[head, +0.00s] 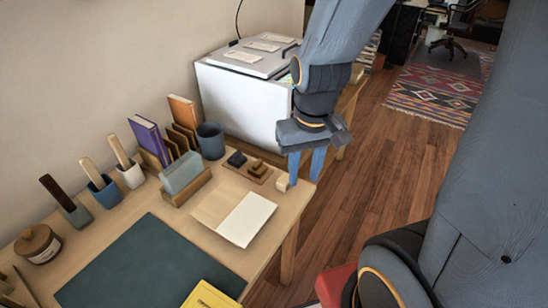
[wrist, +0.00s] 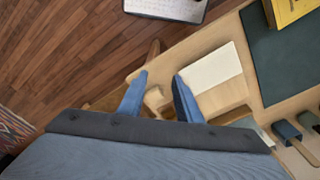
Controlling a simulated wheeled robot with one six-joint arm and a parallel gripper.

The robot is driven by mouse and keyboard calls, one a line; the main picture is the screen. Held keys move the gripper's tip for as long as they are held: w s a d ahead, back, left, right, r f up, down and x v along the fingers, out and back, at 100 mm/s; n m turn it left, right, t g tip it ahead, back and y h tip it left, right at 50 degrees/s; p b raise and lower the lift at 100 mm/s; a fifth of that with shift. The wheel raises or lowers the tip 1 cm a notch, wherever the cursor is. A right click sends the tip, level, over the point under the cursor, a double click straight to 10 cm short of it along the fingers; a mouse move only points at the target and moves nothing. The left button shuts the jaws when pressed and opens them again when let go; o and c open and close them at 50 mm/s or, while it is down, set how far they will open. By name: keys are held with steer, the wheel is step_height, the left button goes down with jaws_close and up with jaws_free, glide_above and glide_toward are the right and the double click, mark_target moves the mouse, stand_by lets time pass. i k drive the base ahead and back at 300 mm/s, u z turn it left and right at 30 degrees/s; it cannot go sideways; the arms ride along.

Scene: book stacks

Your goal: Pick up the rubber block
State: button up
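A small cream block (head: 282,183), which looks like the rubber block, stands on the desk near its right corner. My gripper (head: 305,168) is open and empty, with its two blue fingers pointing down. In the head view the fingers show just right of the block, by the desk's edge. In the wrist view the block (wrist: 154,98) appears in the gap between the fingers of my gripper (wrist: 159,77), nearer the left finger. I cannot tell how far the fingertips are above the block, and no contact is visible.
A wooden tray with dark stamps (head: 262,174), a dark cup (head: 211,141) and a cream sheet (head: 246,219) lie close by on the desk (head: 167,207). A white cabinet (head: 238,104) stands behind. Open wooden floor (head: 352,200) lies to the right.

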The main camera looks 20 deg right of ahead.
mark_target(283, 184)
steer(key=i, duration=0.25)
steer(key=u, duration=0.6)
steer(key=k, duration=0.7)
steer(key=u, duration=0.1)
